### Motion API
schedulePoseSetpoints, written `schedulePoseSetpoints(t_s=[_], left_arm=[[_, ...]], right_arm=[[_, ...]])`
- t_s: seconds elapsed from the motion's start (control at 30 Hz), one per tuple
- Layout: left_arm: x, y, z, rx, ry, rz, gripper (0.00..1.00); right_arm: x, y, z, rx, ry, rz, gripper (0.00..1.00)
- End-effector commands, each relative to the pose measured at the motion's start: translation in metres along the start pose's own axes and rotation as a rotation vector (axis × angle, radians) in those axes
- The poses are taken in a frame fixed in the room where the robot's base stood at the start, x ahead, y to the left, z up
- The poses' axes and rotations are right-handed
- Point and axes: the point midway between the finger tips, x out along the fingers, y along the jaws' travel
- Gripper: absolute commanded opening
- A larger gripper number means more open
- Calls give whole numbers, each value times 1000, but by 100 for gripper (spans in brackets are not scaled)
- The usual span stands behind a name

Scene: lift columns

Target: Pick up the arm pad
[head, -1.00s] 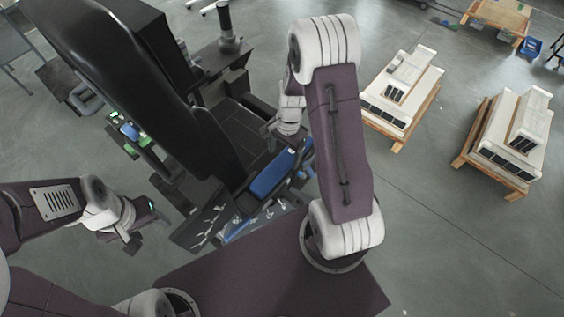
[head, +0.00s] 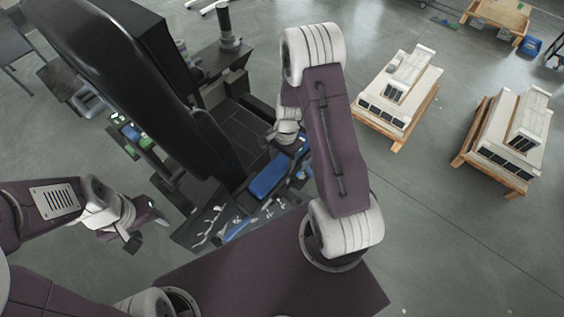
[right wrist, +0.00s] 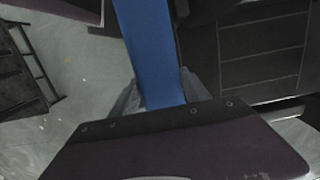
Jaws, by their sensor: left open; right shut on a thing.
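The arm pad, a long blue pad (head: 268,177), is beside the dark seat in the middle of the head view. In the right wrist view the blue pad (right wrist: 150,45) runs down between the grey fingers. My right gripper (right wrist: 160,92) is shut on it. In the head view, the right wrist and forearm partly cover the pad's far end. Whether the pad is clear of its support cannot be told. My left gripper (head: 147,233) is open and empty at the lower left, left of the tool tray.
A tray (head: 208,222) with several tools lies in front of the seat. The large black chair back (head: 140,85) rises between the arms. Two wooden pallets with pale units (head: 400,85) stand at the right on open floor.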

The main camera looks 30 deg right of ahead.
Motion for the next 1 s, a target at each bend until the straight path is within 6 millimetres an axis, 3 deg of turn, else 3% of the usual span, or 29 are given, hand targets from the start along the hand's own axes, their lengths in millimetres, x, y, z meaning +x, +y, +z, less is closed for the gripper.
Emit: schedulePoseSetpoints(t_s=[0.3, 0.37, 0.7, 0.83, 1.0], left_arm=[[-48, 1, -5, 0, 0, 0, 58], [-45, 1, -5, 0, 1, 0, 58], [-62, 1, -6, 0, 0, 0, 58], [-66, 1, -7, 0, 0, 0, 58], [-67, 1, -7, 0, 0, 0, 58]], right_arm=[[-50, 0, 6, 0, 0, -1, 6], [-51, 13, 6, 4, -1, 0, 6], [-96, 90, 13, 6, 1, -1, 6], [-105, 108, 14, 4, 0, -1, 6], [-108, 117, 15, 0, 0, 0, 6]])
